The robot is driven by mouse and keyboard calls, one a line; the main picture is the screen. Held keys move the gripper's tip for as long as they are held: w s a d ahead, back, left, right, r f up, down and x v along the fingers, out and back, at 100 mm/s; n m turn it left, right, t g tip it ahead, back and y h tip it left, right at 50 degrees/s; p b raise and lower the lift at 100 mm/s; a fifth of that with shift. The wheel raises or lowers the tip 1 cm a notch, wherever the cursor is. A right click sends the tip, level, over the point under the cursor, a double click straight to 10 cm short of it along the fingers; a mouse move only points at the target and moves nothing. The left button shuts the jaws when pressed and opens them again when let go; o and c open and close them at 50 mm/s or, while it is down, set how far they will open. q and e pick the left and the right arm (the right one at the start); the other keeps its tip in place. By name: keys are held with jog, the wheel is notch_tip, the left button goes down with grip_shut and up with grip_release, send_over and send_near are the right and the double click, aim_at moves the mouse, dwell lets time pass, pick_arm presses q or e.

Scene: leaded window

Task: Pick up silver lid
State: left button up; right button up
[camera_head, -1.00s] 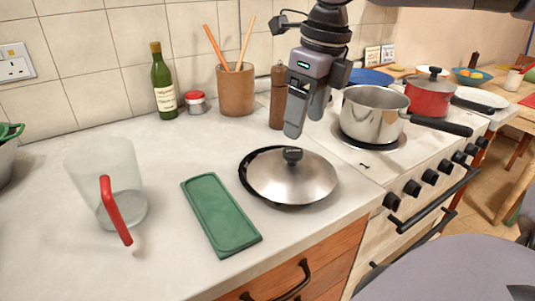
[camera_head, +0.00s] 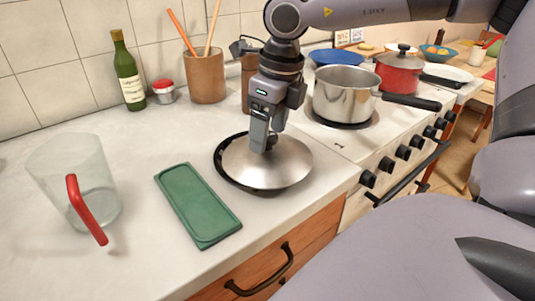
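The silver lid (camera_head: 285,170) is a domed round lid with a dark knob. It lies on the counter on top of a dark round rim that shows along its left and back edge. My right gripper (camera_head: 267,138) points down right at the knob, with its near finger in front of the knob and hiding most of it. The far finger is largely hidden, so I cannot tell whether the fingers are closed on the knob. My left gripper is not in view.
A green tray (camera_head: 198,205) lies just left of the lid, and a clear jug (camera_head: 85,170) with a red handle stands farther left. A steel saucepan (camera_head: 340,93) and a red pot (camera_head: 397,75) stand on the stove. A bottle (camera_head: 128,75) and utensil crock (camera_head: 206,78) stand behind.

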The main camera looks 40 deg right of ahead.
grip_shut()
jog(key=shift+r, duration=0.1)
